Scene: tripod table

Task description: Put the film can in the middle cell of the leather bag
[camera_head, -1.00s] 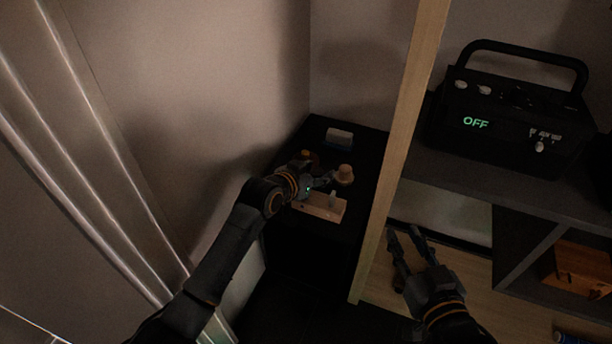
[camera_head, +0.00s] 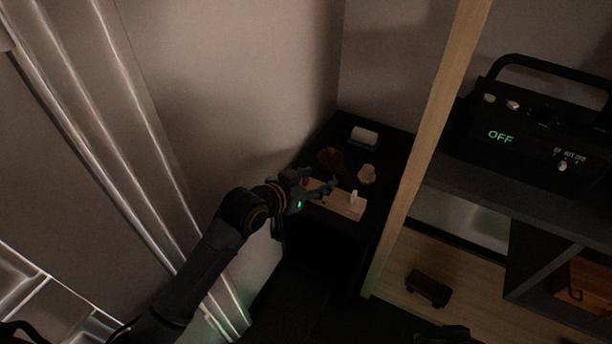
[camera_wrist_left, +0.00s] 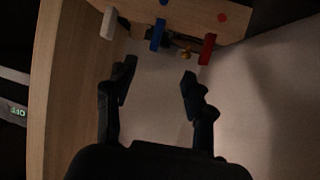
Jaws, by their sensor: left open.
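I cannot make out a film can for certain in either view. A small dark brown object (camera_head: 428,288) lies on the pale wood floor; I cannot tell whether it is the leather bag, and no cells show. My left gripper (camera_head: 325,188) is open and empty at the wooden peg board (camera_head: 338,205) on the black table. In the left wrist view, its two fingers (camera_wrist_left: 157,83) stand apart, just short of the board (camera_wrist_left: 190,14) with white, blue and red pegs. At the bottom edge, a dark shape (camera_head: 450,334) may be part of my right arm; its fingers do not show.
The black table (camera_head: 394,150) also holds a white-and-blue block (camera_head: 364,136), a tan knobbed item (camera_head: 366,174) and a dark amber object (camera_head: 330,160). A wooden post (camera_head: 425,145) stands close on the right. A black radio (camera_head: 535,128) and an orange-brown box (camera_head: 590,282) sit on the shelving.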

